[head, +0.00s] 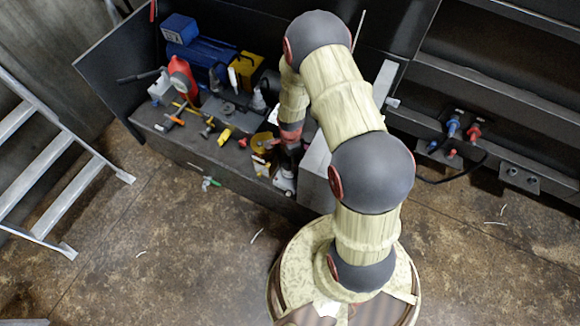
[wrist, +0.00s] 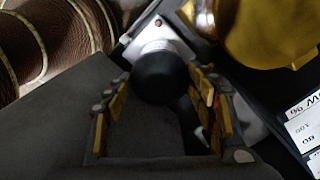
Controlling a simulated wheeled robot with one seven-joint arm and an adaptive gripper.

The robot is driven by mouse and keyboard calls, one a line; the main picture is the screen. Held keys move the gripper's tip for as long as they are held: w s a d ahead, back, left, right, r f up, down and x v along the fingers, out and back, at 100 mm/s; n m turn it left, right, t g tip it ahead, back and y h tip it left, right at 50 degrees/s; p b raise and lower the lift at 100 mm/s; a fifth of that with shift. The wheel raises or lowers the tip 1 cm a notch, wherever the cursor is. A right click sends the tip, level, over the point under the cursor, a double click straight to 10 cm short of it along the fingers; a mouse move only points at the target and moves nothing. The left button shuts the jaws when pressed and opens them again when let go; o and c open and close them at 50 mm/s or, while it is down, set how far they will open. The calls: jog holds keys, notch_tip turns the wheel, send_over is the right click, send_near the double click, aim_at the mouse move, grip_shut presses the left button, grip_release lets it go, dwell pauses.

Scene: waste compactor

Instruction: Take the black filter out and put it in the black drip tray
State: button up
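A round black part (wrist: 160,76), which looks like the black filter, sits on a pale grey body with a small red dot in the wrist view. My gripper (wrist: 160,108) is open, with its yellow-padded fingers on either side of the lower part of this black end. I see no clear grip; whether the right finger touches it I cannot tell. In the head view my gripper (head: 289,158) points down at the right end of the cluttered dark bench, above a small whitish item (head: 284,181). I cannot make out the black drip tray for certain in either view.
The bench (head: 205,152) holds a red can (head: 183,78), a yellow box (head: 246,70), blue cases (head: 205,54) and several loose tools. A large yellow object (wrist: 268,30) and white labelled packs (wrist: 304,125) are close to my gripper. A ladder (head: 50,170) stands at left.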

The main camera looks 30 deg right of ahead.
jog(key=shift+s, duration=0.1)
jog(key=c, duration=0.6)
jog(key=shift+c, duration=0.6)
jog(key=n, duration=0.5)
jog(key=shift+s+f, duration=0.1)
jog(key=n, duration=0.5)
